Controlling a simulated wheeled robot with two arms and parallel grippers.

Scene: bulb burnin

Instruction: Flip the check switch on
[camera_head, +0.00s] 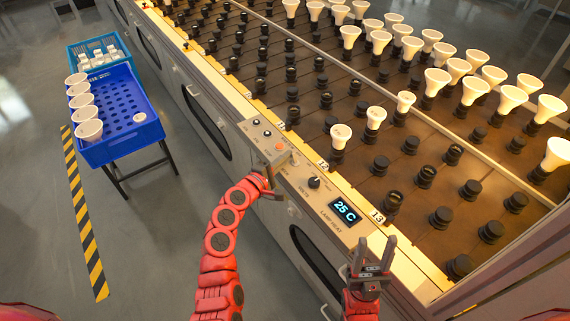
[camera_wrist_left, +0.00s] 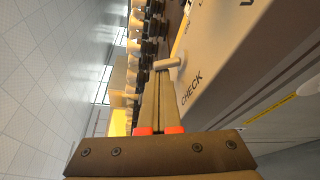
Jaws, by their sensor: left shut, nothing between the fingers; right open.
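The check switch (camera_wrist_left: 170,64) shows in the left wrist view as a pale lever beside the printed word CHECK, right at my left fingertips. Whether the fingers touch it is unclear. My left gripper (camera_head: 281,160) is over the control panel (camera_head: 325,203) on the bench's edge; in the head view it hides the switch. It is shut and empty, with its fingers together in the left wrist view (camera_wrist_left: 162,80). My right gripper (camera_head: 374,248) is open and empty, near the panel's lower right end.
The panel also carries a black knob (camera_head: 314,183), an orange button (camera_head: 280,147) and a lit display (camera_head: 344,211) reading 25 C. Behind it is the rack of sockets (camera_head: 425,176), some with white bulbs (camera_head: 340,135). A blue crate (camera_head: 118,150) stands at left. Floor between is clear.

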